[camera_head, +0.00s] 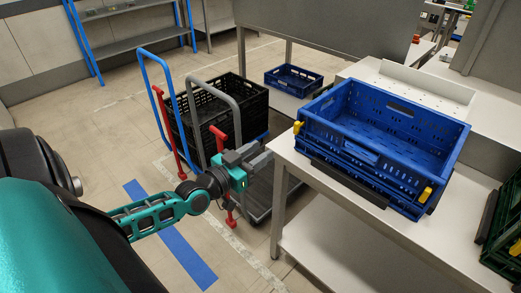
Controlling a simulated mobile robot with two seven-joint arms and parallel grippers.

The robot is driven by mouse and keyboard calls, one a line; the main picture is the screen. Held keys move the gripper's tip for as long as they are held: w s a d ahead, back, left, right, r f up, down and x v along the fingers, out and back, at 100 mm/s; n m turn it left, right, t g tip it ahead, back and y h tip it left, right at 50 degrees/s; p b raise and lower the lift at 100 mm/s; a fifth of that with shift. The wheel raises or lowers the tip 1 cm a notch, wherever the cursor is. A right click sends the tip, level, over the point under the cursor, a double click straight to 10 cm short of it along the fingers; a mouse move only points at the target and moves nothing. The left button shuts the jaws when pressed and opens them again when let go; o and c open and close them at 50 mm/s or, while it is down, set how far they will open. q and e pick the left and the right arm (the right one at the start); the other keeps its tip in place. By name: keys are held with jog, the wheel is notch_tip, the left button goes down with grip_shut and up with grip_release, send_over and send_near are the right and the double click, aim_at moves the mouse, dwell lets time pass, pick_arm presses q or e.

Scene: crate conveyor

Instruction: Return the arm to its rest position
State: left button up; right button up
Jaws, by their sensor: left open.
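My left arm (165,213) comes in from the left, teal and black, and reaches out over the floor. Its gripper (259,158) is open and empty, left of the white table and in front of a cart. A blue crate (345,155) stands on the white table to the right, with yellow clips at its corners. The gripper is apart from this crate. My right gripper is not in the picture.
The white table (310,233) has a lower shelf. A cart with a blue handle (143,75) carries a black crate (255,108). A smaller blue crate (292,78) sits behind it. A dark green crate (505,240) is at the right edge. Floor (100,140) is clear at left.

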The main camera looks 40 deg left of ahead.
pick_arm(q)
jog(key=s+d+f+m+g, duration=0.1)
jog(key=s+d+f+g, duration=0.2)
jog(key=s+d+f, duration=0.3)
jog(key=s+d+f+g, duration=0.4)
jog(key=s+d+f, duration=0.3)
jog(key=d, duration=0.5)
jog(key=shift+s+d+f+m+h, duration=0.15)
jog(key=shift+s+f+m+h, duration=0.2)
jog(key=shift+f, duration=0.45)
